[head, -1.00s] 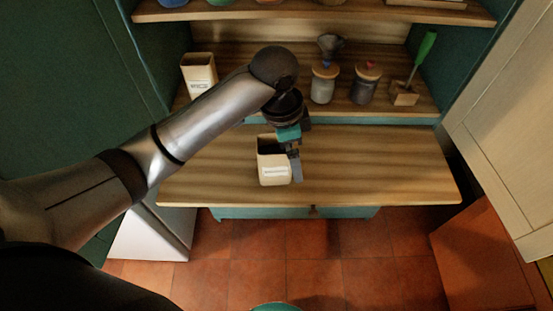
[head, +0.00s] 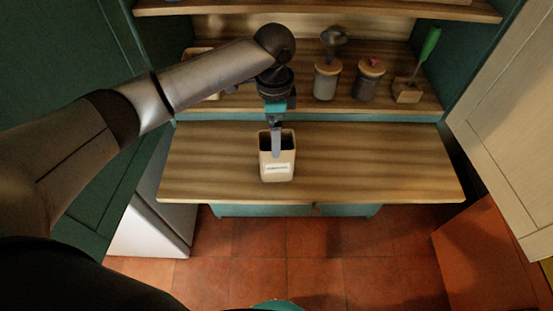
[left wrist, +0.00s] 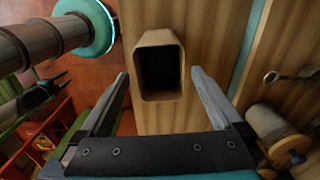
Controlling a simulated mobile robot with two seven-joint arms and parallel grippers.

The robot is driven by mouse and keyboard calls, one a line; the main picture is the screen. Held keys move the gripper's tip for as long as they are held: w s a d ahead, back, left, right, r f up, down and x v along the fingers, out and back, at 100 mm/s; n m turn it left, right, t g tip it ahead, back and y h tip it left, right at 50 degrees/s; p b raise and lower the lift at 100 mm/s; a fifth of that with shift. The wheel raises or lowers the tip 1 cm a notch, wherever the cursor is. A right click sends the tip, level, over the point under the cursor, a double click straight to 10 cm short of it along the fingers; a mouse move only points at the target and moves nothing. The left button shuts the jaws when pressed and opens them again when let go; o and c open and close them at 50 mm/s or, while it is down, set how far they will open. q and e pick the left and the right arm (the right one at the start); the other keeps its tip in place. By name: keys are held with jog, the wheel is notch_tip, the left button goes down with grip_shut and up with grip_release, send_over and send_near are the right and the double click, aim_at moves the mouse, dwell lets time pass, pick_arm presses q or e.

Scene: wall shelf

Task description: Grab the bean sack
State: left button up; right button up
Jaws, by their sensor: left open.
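The bean sack, a cream open-topped container with a dark inside and a small label (head: 277,173), stands upright on the wooden counter. It also shows in the left wrist view (left wrist: 160,41), ahead of and between the fingers. My left gripper (head: 276,143) reaches down over the sack in the head view, with a finger in front of its opening. In the left wrist view my left gripper (left wrist: 160,76) is open and empty, one finger to each side of the sack with gaps. How far the fingertips reach down is unclear.
On the shelf behind are two lidded jars (head: 327,82) (head: 367,80) and a green-handled tool in a wooden block (head: 407,91). Another pale container (head: 196,53) is mostly hidden behind my left arm. The counter (head: 375,165) is clear right of the sack.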

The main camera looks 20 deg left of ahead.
aim_at(282, 169)
pick_arm(q)
notch_tip(282, 169, down, 7)
jog(key=shift+d+b, duration=0.2)
jog(key=shift+b, duration=0.15)
jog(key=shift+r, duration=0.1)
jog(key=shift+w+r, duration=0.1)
grip_shut()
dwell(0.6)
